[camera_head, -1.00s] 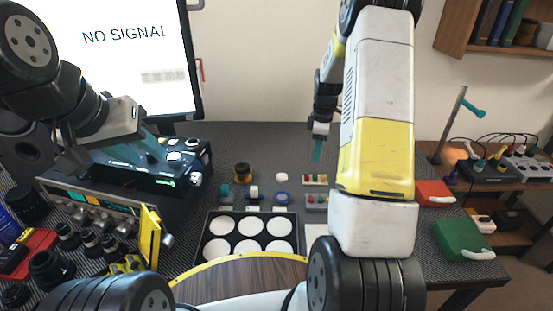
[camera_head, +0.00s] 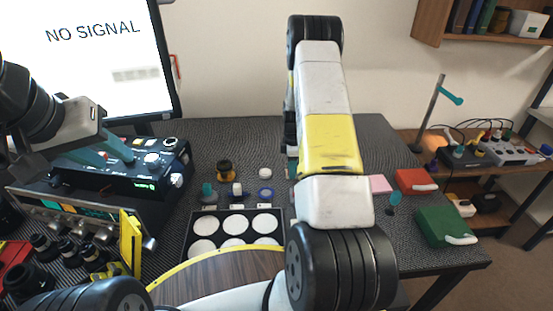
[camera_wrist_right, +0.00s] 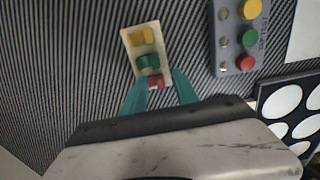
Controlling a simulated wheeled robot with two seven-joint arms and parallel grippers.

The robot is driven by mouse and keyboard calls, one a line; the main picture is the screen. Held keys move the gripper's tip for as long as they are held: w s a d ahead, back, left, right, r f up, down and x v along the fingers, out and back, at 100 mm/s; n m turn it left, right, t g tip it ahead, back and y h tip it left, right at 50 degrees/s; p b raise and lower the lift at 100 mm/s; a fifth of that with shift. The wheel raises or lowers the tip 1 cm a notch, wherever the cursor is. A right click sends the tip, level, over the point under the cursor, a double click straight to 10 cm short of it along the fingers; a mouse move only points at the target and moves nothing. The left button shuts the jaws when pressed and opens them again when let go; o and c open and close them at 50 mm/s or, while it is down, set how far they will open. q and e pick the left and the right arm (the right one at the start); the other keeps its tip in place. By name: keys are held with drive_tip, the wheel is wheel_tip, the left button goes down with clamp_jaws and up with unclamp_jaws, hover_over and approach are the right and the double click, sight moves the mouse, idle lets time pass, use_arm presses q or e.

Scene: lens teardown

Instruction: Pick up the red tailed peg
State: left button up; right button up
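The red tailed peg (camera_wrist_right: 156,81) sits at the near end of a small cream holder (camera_wrist_right: 128,45), in the right wrist view. A green peg (camera_wrist_right: 148,61) and a yellow peg (camera_wrist_right: 142,37) stand in the same holder. My right gripper (camera_wrist_right: 160,88) is open, with its teal fingers on either side of the holder's red end. I cannot tell whether they touch the peg. In the head view my right arm hides the holder and most of that gripper (camera_head: 293,169). My left gripper (camera_head: 104,153) has its teal fingers apart over the black box at the left.
A grey panel (camera_wrist_right: 224,45) with yellow, green and red buttons lies right of the holder. A black tray (camera_head: 189,239) with white discs stands left of my right arm. Red (camera_head: 414,180) and green (camera_head: 445,227) boxes are at the right edge.

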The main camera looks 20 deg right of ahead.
clamp_jaws()
idle(0.3)
